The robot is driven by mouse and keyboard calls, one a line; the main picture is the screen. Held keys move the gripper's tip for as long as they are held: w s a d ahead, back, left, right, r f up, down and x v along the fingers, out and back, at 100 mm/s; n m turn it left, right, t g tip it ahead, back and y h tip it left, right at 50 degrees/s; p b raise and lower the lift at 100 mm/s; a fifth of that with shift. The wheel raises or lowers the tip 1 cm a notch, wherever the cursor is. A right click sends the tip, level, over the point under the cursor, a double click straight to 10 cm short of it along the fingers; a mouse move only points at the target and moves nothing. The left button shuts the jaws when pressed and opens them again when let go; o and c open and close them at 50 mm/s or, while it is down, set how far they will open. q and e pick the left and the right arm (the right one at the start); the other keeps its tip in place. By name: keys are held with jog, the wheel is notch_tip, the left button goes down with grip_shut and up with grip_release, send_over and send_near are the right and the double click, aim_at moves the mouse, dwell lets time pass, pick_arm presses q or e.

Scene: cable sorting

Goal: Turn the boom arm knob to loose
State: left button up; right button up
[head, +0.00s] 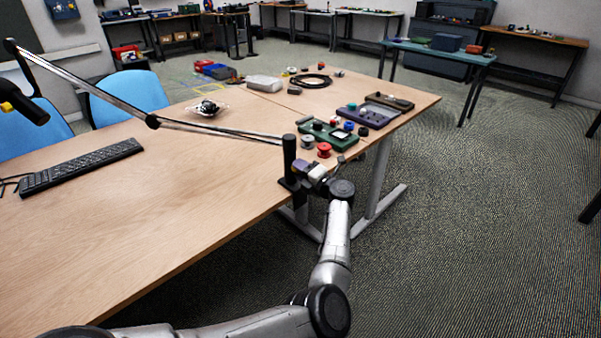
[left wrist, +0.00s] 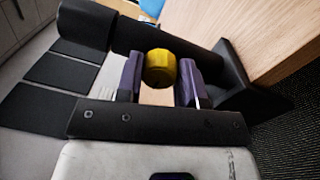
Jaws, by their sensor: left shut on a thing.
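The boom arm (head: 85,82) is a thin jointed metal arm reaching left over the desk from a black post (head: 289,155) clamped at the desk's edge. The post also shows as a black cylinder in the left wrist view (left wrist: 212,64). A yellow faceted knob (left wrist: 160,66) sits at the post, between the purple fingers of my left gripper (left wrist: 160,80). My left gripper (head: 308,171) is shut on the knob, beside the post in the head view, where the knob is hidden. The knob's loose or tight setting cannot be read. My right gripper is not in view.
The wooden desk (head: 190,190) holds a keyboard (head: 82,167) at left. A red spool (head: 324,149), a green tray (head: 328,135) and a purple tray (head: 366,116) lie just beyond the post. Two blue chairs stand behind the desk. Open carpet (head: 460,220) lies at right.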

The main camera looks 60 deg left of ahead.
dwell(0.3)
pick_arm(q)
jog(key=o, duration=0.9)
jog(key=shift+p+v, duration=1.85)
jog(key=shift+v, duration=5.1)
